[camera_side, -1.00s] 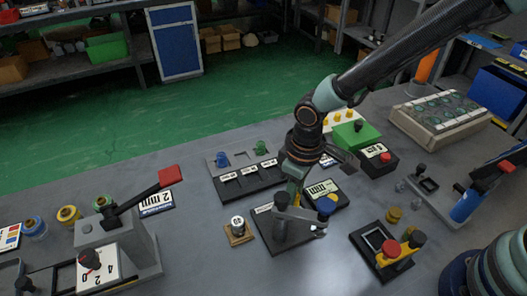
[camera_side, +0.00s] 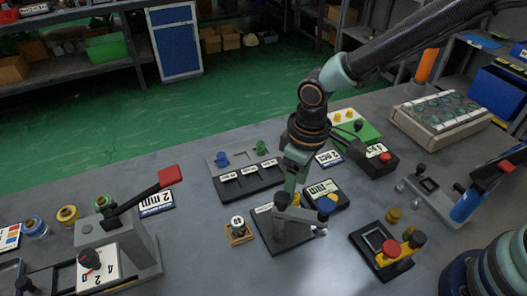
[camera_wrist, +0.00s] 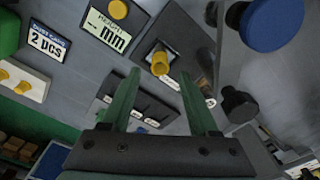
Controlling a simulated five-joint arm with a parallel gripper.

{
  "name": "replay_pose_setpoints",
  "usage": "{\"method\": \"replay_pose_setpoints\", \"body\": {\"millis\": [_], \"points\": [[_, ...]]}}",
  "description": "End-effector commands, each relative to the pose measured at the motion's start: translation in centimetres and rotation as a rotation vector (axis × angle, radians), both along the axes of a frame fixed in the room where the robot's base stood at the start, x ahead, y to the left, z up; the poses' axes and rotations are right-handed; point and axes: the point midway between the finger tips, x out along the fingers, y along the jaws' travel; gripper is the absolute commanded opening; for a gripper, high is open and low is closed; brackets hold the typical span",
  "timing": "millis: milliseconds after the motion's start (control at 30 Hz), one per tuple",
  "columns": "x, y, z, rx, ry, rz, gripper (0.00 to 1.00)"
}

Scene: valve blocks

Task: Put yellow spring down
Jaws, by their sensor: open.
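My gripper (camera_side: 290,184) has two green fingers and points down at the gauge fixture (camera_side: 275,236) in the middle of the bench. In the wrist view my gripper (camera_wrist: 160,76) is open, with its fingers well apart and nothing held. The yellow spring (camera_wrist: 160,63) shows beyond and between the fingertips, on the fixture's dark plate, apart from both fingers.
A mm display (camera_side: 322,190) lies just behind. A dark rack with pegs (camera_side: 247,175) is left of it, a green box (camera_side: 357,132) behind right. Bare bench lies front left.

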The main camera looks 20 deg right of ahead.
Motion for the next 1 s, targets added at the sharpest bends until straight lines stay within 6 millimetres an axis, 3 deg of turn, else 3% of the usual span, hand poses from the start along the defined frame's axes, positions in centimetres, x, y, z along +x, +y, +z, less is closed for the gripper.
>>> {"method": "replay_pose_setpoints", "body": {"millis": [100,300,600,767,1000], "points": [[0.0,0.0,2.8,0.004,-0.007,0.000,0.61],[-0.2,-0.2,6.4,0.003,-0.004,0.000,0.61],[-0.2,-1.1,9.1,0.008,-0.012,-0.018,0.61],[0.3,-5.1,11.7,0.044,-0.072,-0.111,0.61],[-0.9,-14.0,15.8,0.100,-0.219,-0.323,0.61]]}}
